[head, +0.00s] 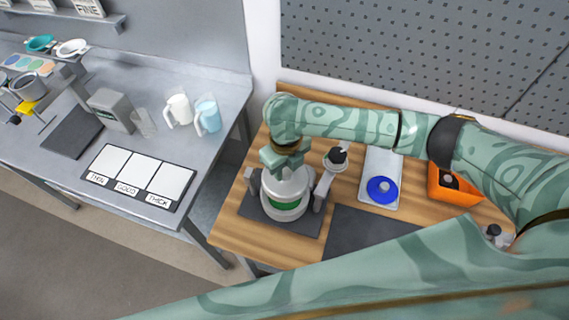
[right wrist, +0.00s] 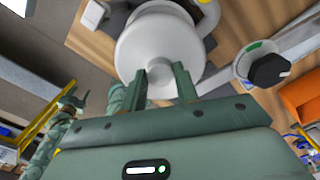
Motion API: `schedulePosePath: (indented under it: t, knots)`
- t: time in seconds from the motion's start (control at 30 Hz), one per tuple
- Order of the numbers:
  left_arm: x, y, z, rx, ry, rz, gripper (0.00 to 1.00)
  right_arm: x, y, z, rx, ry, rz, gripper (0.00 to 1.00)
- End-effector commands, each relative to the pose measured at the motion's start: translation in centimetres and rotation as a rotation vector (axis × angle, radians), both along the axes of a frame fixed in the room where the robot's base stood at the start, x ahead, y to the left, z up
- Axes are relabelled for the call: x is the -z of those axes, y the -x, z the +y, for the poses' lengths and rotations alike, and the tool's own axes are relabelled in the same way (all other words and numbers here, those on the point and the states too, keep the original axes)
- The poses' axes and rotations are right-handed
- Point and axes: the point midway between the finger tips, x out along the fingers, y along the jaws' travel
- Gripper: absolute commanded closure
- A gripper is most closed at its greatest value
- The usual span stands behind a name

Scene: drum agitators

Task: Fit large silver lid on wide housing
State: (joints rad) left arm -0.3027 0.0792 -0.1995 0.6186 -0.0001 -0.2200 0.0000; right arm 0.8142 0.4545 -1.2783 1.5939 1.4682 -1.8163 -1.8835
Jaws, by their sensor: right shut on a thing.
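The large silver lid (head: 286,184) is a pale grey disc with a knob, over the wide housing (head: 284,215) on the wooden table. A green crescent shows between the lid and the housing's near rim; I cannot tell whether they touch at the back. My right gripper (head: 280,159) is above the lid. In the right wrist view its fingers (right wrist: 164,80) are shut on the lid's knob, and the lid (right wrist: 150,40) hides most of the housing. A green gripper-like shape, apparently my left gripper (right wrist: 70,101), shows small at the left of that view; its jaws are unclear.
Grey side brackets flank the housing on a dark mat. A smaller black-knobbed item (head: 337,157) stands right of it, then a tray (head: 381,157) with a blue disc (head: 382,190) and an orange bin (head: 441,194). A dark mat (head: 362,237) lies clear in front. A grey bench stands left.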

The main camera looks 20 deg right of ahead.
Motion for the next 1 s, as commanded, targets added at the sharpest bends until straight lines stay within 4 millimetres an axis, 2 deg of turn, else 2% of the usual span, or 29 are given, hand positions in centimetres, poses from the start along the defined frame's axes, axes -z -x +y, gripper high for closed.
schedulePosePath:
  t: [0.03, 0.23, 0.5, 0.67, 1.0]
  knots:
    - [1.0, 0.3, 0.0, 0.0, -0.001, 0.005, 0.48, 0.8, -0.1, 0.0, 0.0, -0.001, -0.003, 1.0]
    - [3.6, 0.5, 0.0, 0.0, -0.001, 0.01, 0.48, 2.7, -0.1, 0.0, 0.0, -0.001, -0.003, 1.0]
    - [4.7, -0.4, 0.0, 0.0, 0.0, -0.004, 0.48, 5.6, -0.1, 0.0, 0.0, 0.001, 0.0, 1.0]
    - [5.0, -0.3, 0.0, 0.001, 0.001, -0.003, 0.48, 6.3, -0.1, 0.0, 0.001, -0.001, -0.001, 1.0]
    - [5.0, -0.2, 0.0, 0.001, 0.001, -0.002, 0.48, 6.2, -0.1, 0.0, 0.0, -0.001, -0.002, 1.0]
